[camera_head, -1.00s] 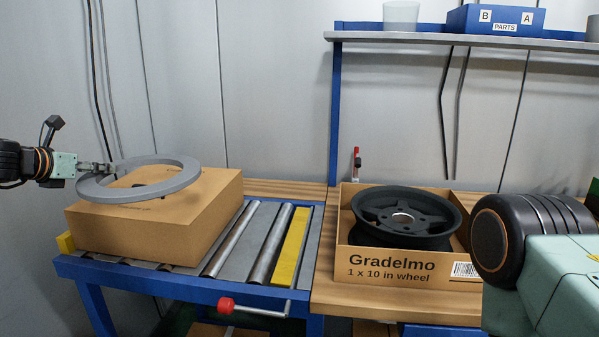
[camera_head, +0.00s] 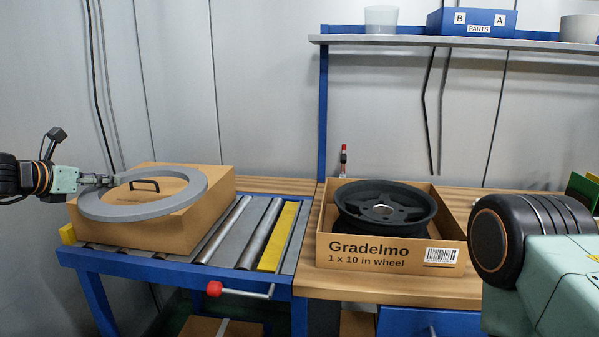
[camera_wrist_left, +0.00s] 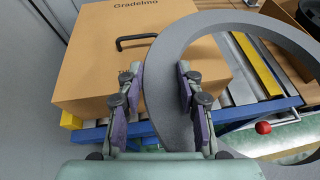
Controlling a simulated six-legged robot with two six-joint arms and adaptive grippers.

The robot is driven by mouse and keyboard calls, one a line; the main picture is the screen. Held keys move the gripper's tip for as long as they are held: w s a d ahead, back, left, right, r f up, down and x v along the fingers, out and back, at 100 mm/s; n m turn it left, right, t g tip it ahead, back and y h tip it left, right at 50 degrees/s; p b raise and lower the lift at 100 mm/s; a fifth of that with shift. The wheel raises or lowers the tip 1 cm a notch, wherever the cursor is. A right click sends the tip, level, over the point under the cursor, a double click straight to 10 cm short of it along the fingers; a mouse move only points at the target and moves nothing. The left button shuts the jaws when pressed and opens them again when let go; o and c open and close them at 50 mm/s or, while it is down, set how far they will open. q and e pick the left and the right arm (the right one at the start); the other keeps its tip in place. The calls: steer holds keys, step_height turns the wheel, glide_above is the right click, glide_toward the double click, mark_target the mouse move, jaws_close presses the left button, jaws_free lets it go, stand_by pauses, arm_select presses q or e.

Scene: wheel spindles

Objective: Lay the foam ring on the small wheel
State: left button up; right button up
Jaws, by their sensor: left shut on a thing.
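The grey foam ring (camera_head: 140,213) is flat and wide, held at its left rim in front of and above a closed cardboard box. My left gripper (camera_head: 108,181) is shut on that rim. In the left wrist view, the ring (camera_wrist_left: 212,22) passes between the two fingers of the left gripper (camera_wrist_left: 157,84). The small wheel (camera_head: 412,215) is black and spoked, lying in an open carton (camera_head: 335,253) marked "1 x 10 in wheel", well to the right of the ring. My right gripper is out of view; only part of my right arm shows.
The closed box (camera_head: 190,230) with a black handle (camera_head: 145,182) stands on a blue-framed roller conveyor (camera_head: 185,272). A yellow bar (camera_head: 278,237) and a red-knobbed lever (camera_head: 214,289) are beside it. A shelf (camera_head: 420,40) hangs above the wheel.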

arm_select(q)
steer(key=s+d+f+m+g+h, duration=0.1)
steer(key=s+d+f+m+h, duration=0.1)
steer(key=s+d+f, duration=0.4)
steer(key=s+d+f+m+g+h, duration=0.2)
steer(key=s+d+f, duration=0.3)
steer(key=s+d, duration=0.6)
steer(key=s+d+f+m+g+h, duration=0.2)
steer(key=s+d+f, duration=0.4)
steer(key=s+d, duration=0.3)
steer(key=s+m+h, duration=0.1)
steer(key=s, duration=0.1)
steer(key=shift+s+d+f, duration=0.35)
steer(key=shift+m, duration=0.3)
